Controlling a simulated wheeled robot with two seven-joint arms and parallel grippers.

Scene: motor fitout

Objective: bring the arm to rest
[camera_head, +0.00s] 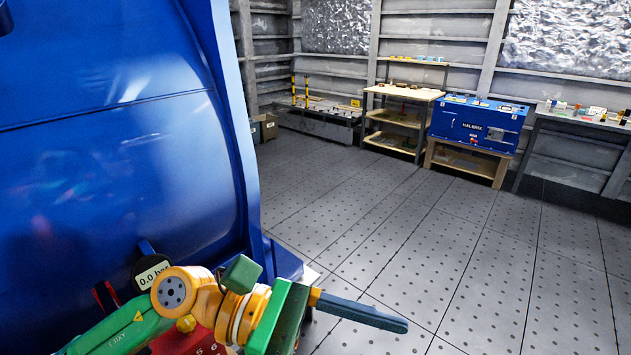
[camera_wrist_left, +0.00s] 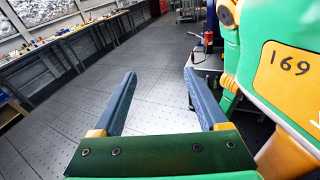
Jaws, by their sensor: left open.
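My left gripper (camera_head: 400,325) points right over the floor, and one blue finger shows there. In the left wrist view both blue fingers of the left gripper (camera_wrist_left: 159,74) stand wide apart with nothing between them. My right gripper is in neither view.
The blue housing (camera_head: 110,130) fills the left, with a 0.0 bar gauge (camera_head: 152,272) low beside my arm. A wooden shelf bench (camera_head: 408,92), a blue Halbrix unit (camera_head: 480,122) and a long bench (camera_head: 590,119) line the back wall. The perforated floor (camera_head: 420,245) is clear.

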